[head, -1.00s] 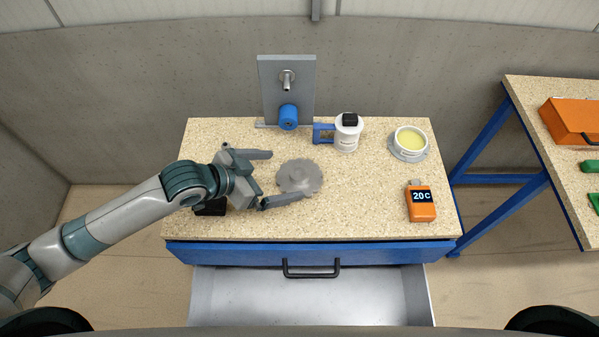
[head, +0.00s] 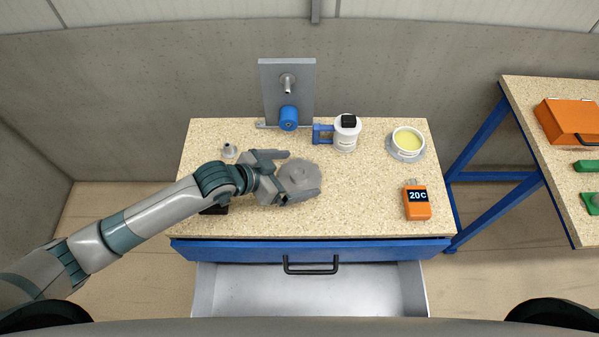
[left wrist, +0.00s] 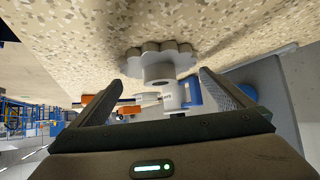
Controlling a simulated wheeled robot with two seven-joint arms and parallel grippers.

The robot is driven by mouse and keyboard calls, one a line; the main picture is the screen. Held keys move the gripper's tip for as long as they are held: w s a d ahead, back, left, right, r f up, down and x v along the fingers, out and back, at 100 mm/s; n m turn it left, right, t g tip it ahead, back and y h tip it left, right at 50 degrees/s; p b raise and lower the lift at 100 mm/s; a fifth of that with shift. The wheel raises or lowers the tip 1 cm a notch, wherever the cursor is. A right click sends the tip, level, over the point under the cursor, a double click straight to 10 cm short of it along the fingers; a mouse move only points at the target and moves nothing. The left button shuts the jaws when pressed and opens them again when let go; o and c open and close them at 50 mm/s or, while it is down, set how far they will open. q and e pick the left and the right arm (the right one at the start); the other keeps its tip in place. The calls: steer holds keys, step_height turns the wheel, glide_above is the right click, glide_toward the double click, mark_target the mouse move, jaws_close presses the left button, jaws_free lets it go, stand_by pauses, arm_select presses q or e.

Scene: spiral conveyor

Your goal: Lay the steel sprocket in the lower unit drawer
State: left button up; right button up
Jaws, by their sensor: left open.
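The steel sprocket (head: 299,176) is a grey toothed disc with a raised hub, lying on the speckled bench top. It also shows in the left wrist view (left wrist: 158,62), ahead of and between the two fingers. My left gripper (head: 303,173) is open, its fingers on either side of the sprocket; I cannot tell whether they touch it. The lower unit drawer (head: 370,290) is pulled out below the blue front with the black handle (head: 311,271). Its visible grey floor is empty; its near edge is hidden by my body. My right gripper is not in view.
Behind the sprocket stand a grey plate with a blue roller (head: 288,118), a white pot (head: 346,138) and a dish of yellow stuff (head: 408,143). An orange 20C device (head: 416,201) lies at right. A small metal fitting (head: 229,151) and a partly hidden black object (head: 214,210) are by my arm.

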arm_select(q)
steer(key=shift+x, duration=1.05)
steer(key=shift+r, duration=0.1)
steer(key=c, duration=1.4)
steer(key=shift+r, duration=0.45)
steer(key=r+b, duration=0.2)
steer(key=r, duration=0.1)
steer(key=shift+d+r, duration=0.1)
steer(key=shift+d, duration=0.1)
steer(key=s+d+r+b, duration=0.1)
steer(key=d+r, duration=0.1)
steer(key=d, duration=0.1)
steer(key=s+d+r+b, duration=0.1)
steer(key=s+d+r, duration=0.1)
steer(key=d, duration=0.1)
steer(key=s+d+r+b, duration=0.1)
steer(key=s+d+r, duration=0.1)
steer(key=d+r, duration=0.1)
steer(key=shift+s+d, duration=0.15)
steer(key=shift+d, duration=0.35)
